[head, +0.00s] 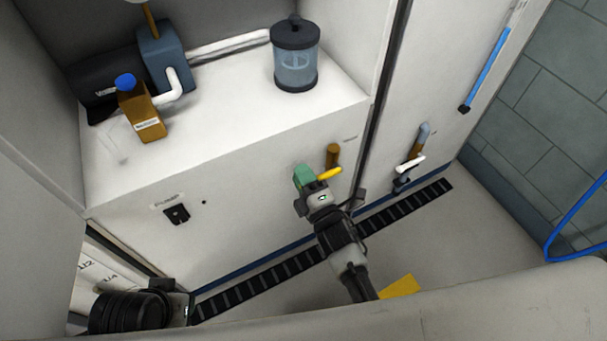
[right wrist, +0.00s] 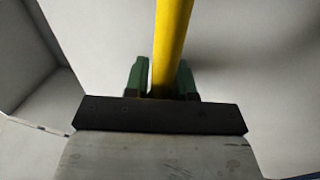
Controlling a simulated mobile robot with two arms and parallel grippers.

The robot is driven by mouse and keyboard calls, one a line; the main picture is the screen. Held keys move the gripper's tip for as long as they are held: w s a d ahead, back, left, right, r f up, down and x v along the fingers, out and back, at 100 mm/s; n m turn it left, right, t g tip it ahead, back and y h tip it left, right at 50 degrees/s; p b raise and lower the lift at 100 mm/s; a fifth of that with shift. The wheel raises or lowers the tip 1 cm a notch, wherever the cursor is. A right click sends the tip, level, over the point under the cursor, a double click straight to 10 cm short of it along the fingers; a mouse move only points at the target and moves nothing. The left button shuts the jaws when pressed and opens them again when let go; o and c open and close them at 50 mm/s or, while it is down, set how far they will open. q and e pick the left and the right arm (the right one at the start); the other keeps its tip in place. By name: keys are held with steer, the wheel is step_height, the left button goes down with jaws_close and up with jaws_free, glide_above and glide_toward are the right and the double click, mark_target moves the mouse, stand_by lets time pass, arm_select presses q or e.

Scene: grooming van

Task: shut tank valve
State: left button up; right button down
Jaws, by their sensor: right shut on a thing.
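A valve with a yellow lever (head: 330,173) and a brown pipe stub (head: 333,153) is on the front of the white cabinet; the small label beside it is too small to read. My right gripper (head: 306,180), with green fingers, is at the lever. In the right wrist view the yellow lever (right wrist: 171,45) runs between the two green fingers (right wrist: 161,80), which are shut on it. In the head view the lever points to the upper right, and the gripper hides its other end.
A second valve with a white lever (head: 410,164) is on the panel to the right. A dark slotted floor drain (head: 405,208) runs along the cabinet foot. A pump switch (head: 177,214), a bottle (head: 141,112) and a clear canister (head: 295,62) stand clear of the gripper.

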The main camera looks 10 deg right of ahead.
steer(key=shift+f+n, duration=0.2)
steer(key=shift+n, duration=0.1)
steer(key=c, duration=1.1)
jaws_free()
steer(key=p+v, duration=0.1)
steer(key=v, duration=0.9)
steer(key=shift+s+d+f, duration=0.1)
steer(key=shift+s, duration=0.3)
